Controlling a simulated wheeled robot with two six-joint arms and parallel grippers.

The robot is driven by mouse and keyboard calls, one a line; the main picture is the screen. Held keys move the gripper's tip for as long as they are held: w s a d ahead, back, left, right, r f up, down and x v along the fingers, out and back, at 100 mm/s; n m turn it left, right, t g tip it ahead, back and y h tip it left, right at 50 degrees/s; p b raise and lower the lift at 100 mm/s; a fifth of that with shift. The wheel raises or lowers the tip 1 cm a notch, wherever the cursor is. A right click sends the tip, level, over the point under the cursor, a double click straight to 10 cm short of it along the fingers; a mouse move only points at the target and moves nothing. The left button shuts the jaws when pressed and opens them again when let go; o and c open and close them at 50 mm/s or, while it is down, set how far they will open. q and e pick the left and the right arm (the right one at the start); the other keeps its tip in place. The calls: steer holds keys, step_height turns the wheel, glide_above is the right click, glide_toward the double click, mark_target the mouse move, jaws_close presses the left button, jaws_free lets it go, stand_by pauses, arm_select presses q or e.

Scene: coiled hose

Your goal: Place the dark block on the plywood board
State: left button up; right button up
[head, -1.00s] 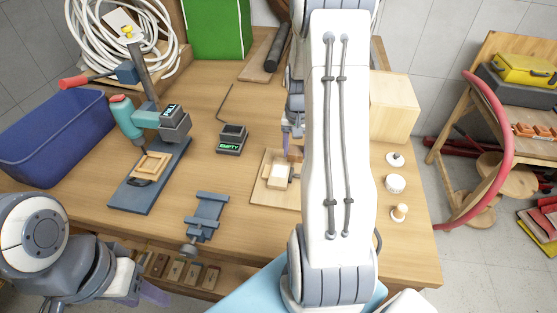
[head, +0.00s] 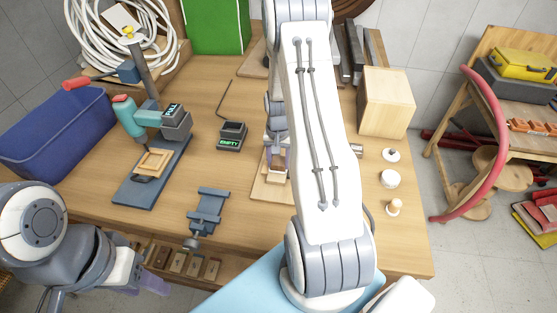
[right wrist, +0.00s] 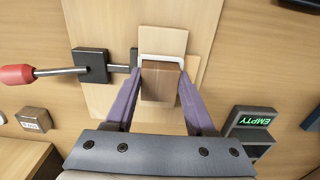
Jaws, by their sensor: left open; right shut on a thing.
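The plywood board (head: 262,190) lies on the bench, partly hidden by my right arm; it fills the middle of the right wrist view (right wrist: 205,25). My right gripper (right wrist: 158,85) is over the board, shut on a brown wooden block (right wrist: 158,90), darker than the board, which I take for the dark block. A white-edged strip (right wrist: 163,58) and a paler block (right wrist: 165,40) lie at its far end. I cannot tell whether the held block touches the board. My left gripper (head: 150,283) is open and empty, low at the left by the bench front.
A red-handled clamp or tool (right wrist: 92,65) with a dark base stands beside the held block. A display reading EMPTY (head: 231,137), a blue-grey vise (head: 207,212) and a drill stand (head: 152,175) are left of the board. A wooden box (head: 385,102) and white round pieces (head: 390,179) are right.

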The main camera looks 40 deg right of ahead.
steer(key=shift+f, duration=0.2)
steer(key=o, duration=1.3)
steer(key=shift+r, duration=0.1)
steer(key=shift+o, duration=0.2)
steer(key=shift+r, duration=0.1)
